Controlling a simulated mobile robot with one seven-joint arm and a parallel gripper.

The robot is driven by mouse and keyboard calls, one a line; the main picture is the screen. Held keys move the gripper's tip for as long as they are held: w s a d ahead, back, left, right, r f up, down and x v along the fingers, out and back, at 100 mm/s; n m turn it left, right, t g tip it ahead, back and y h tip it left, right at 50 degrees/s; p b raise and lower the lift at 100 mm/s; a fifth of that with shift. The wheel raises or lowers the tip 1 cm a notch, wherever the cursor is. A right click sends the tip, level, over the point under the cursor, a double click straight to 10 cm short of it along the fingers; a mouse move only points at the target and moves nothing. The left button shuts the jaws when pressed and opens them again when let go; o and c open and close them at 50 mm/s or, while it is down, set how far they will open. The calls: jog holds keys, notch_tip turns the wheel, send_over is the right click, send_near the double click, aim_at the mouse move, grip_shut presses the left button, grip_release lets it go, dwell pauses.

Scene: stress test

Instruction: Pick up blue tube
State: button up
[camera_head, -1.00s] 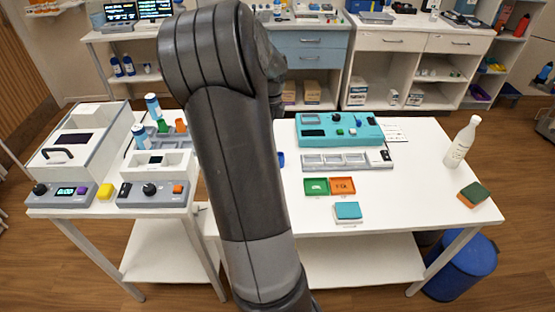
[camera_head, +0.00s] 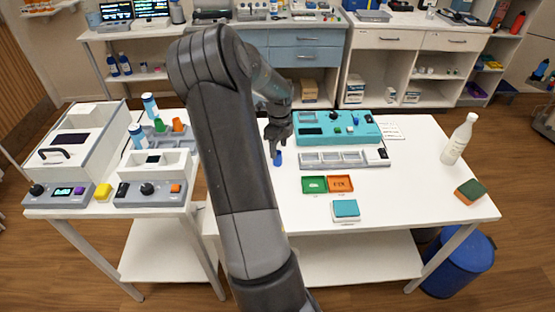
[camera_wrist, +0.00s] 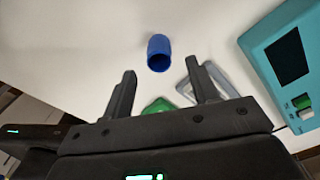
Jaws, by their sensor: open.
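The blue tube (camera_head: 277,158) stands on the white table, left of the grey slotted tray. In the wrist view the blue tube (camera_wrist: 158,52) shows its open dark end, just beyond my fingertips and roughly centred between them. My gripper (camera_head: 276,141) is just above the tube in the head view. Its two dark fingers (camera_wrist: 161,72) are spread apart in the wrist view, with nothing held. I cannot tell the exact gap between fingertips and tube.
A teal device (camera_head: 338,129) and the grey slotted tray (camera_head: 343,159) lie to the right of the tube. A white bottle (camera_head: 460,140) stands far right. The front left tabletop is clear.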

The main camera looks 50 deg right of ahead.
aim_at(278, 153)
jog(key=f, duration=0.3)
jog(key=shift+w+f, duration=0.2)
jog(key=shift+f, duration=0.2)
jog(key=shift+c, duration=0.3)
jog(key=c, duration=1)
jog(key=shift+r, duration=0.1)
